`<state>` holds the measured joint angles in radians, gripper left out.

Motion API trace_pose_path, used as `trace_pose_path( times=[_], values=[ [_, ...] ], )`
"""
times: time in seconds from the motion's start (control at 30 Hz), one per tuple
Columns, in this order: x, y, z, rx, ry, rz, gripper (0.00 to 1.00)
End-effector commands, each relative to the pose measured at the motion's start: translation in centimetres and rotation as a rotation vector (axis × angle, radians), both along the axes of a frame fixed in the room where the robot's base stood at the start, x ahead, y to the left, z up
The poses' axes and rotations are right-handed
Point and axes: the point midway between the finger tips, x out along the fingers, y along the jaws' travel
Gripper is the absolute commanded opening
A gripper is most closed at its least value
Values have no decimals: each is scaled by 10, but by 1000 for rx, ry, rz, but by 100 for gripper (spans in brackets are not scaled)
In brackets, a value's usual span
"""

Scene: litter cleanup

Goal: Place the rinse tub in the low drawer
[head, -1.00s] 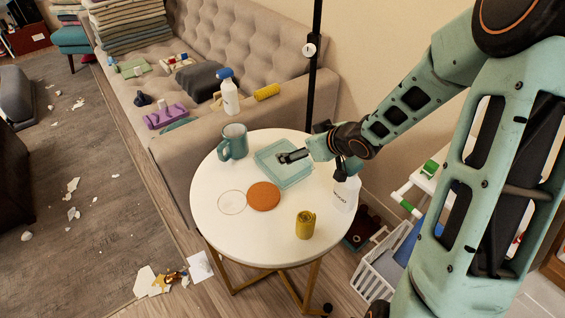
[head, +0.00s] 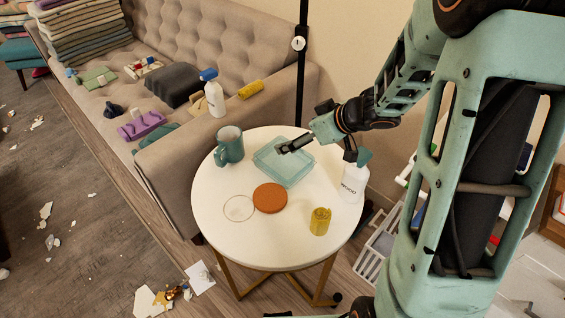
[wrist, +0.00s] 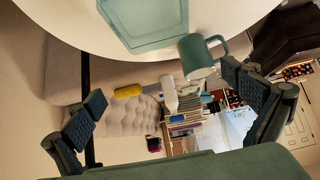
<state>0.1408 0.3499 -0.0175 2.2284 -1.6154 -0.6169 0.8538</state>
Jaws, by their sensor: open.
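The rinse tub, which I take to be the shallow see-through teal tub (head: 287,176), sits flat and empty on the white round table (head: 225,222). It also shows at the top of the wrist view (wrist: 150,40). My gripper (head: 293,146) is above the tub's far side in the head view, apart from it as far as I can tell. In the wrist view my gripper (wrist: 170,105) has its fingers wide apart with nothing between them. I cannot make out the low drawer in these frames.
A teal mug (head: 230,146) stands left of the tub. A spray bottle (head: 352,184), yellow can (head: 320,221), orange disc (head: 270,198) and clear ring (head: 239,208) share the table. A sofa (head: 170,110) stands behind; a white basket (head: 378,250) is right. Litter lies on the floor.

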Motion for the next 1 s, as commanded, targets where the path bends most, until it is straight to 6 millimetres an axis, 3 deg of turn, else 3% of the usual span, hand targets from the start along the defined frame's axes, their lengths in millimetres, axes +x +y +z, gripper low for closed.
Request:
trace_pose_path(
  times=[0.4,0.77,1.0],
  values=[
    [-1,0,-75,0,3,1,100],
    [8,9,-93,0,0,3,100],
    [26,28,-121,0,1,4,100]
  ],
)
